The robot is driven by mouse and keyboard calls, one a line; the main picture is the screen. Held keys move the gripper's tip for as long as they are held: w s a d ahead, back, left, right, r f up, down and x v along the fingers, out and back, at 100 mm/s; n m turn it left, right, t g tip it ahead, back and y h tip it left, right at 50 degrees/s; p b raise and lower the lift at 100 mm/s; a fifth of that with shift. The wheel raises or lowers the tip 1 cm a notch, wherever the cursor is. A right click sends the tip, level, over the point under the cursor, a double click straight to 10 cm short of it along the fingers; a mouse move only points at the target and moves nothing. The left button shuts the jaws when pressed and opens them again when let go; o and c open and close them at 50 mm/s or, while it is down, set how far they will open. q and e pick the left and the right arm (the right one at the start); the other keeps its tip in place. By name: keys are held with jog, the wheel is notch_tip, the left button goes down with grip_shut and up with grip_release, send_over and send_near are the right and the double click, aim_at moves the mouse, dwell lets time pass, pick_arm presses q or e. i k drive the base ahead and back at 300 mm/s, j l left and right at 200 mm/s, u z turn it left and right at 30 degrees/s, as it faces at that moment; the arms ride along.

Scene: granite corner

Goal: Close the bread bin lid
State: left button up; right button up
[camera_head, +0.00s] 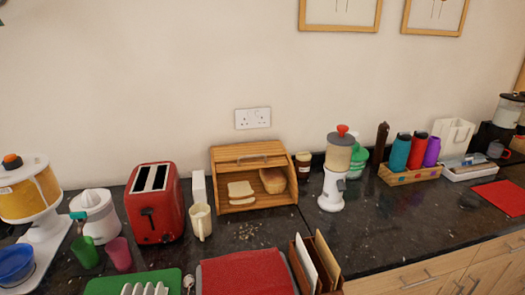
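The wooden bread bin (293,191) stands against the wall near the middle of the dark counter. Its slatted lid (246,152) is up, with a metal handle (252,160) along its front, and the front of the bin is open. Inside are slices of bread (240,191) and a loaf (272,180). Neither of my grippers shows in the head view.
Speckled counter shows between.

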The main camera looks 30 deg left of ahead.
aim_at(268, 162)
jog(key=u, duration=1.1)
jog(key=l, duration=0.5)
jog(key=i+l+z, duration=0.15)
jog(key=l, duration=0.35)
